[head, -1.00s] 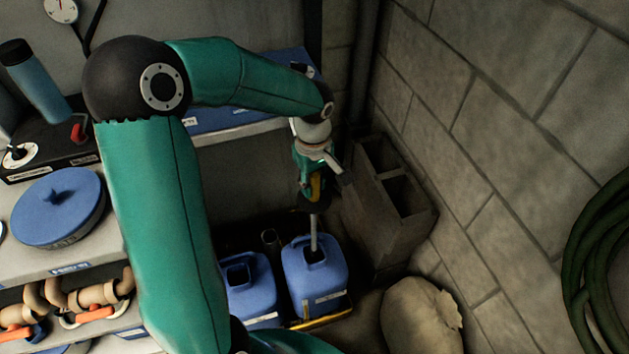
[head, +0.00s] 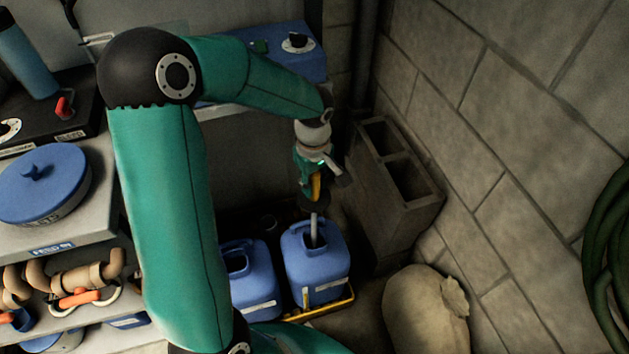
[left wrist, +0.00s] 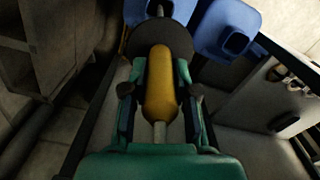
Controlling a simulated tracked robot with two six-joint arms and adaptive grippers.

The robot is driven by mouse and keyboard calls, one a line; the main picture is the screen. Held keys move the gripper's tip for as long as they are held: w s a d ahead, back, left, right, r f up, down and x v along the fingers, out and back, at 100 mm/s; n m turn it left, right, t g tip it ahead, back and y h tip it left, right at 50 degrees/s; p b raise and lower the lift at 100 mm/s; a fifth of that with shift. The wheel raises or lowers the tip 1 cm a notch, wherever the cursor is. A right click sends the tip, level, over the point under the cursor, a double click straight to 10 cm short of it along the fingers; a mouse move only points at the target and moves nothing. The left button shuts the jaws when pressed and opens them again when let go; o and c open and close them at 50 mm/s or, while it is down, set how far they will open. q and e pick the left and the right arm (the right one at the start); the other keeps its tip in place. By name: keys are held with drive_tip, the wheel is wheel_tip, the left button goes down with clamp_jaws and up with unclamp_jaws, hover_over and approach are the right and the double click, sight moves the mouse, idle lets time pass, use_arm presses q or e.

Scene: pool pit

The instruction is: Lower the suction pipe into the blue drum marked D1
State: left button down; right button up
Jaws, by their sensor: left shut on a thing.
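My left gripper (head: 314,186) is shut on the yellow grip of the suction pipe, above the right-hand blue drum. The pipe (head: 314,228) is a thin grey tube with a dark disc below the grip. It points down, and its lower end is inside the mouth of that drum (head: 322,270). In the left wrist view the yellow grip (left wrist: 160,90) lies between the fingers. A second blue drum (head: 258,290) with an open mouth stands to the left. The drums carry pale labels too small to read. My right gripper is not in view.
The drums stand by a yellow-edged tray (head: 335,305). A hollow concrete block (head: 385,215) stands close to the right, against the block wall. A pale sack (head: 415,310) lies in front of it. Shelves with a blue-lidded pot (head: 42,185) are at left.

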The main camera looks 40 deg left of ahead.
use_arm(q)
drive_tip(key=b, duration=0.5)
hover_over(314, 229)
drive_tip(key=shift+w+a+f, duration=0.15)
drive_tip(key=shift+f, duration=1.65)
drive_tip(key=shift+w+a+f, duration=0.15)
drive_tip(key=shift+f, duration=1.65)
wheel_tip(314, 229, down, 14)
drive_tip(key=b, duration=1.3)
drive_tip(key=shift+r, duration=0.1)
drive_tip(key=shift+f+b, duration=0.25)
drive_tip(key=shift+b, duration=0.15)
drive_tip(key=c, duration=0.8)
unclamp_jaws()
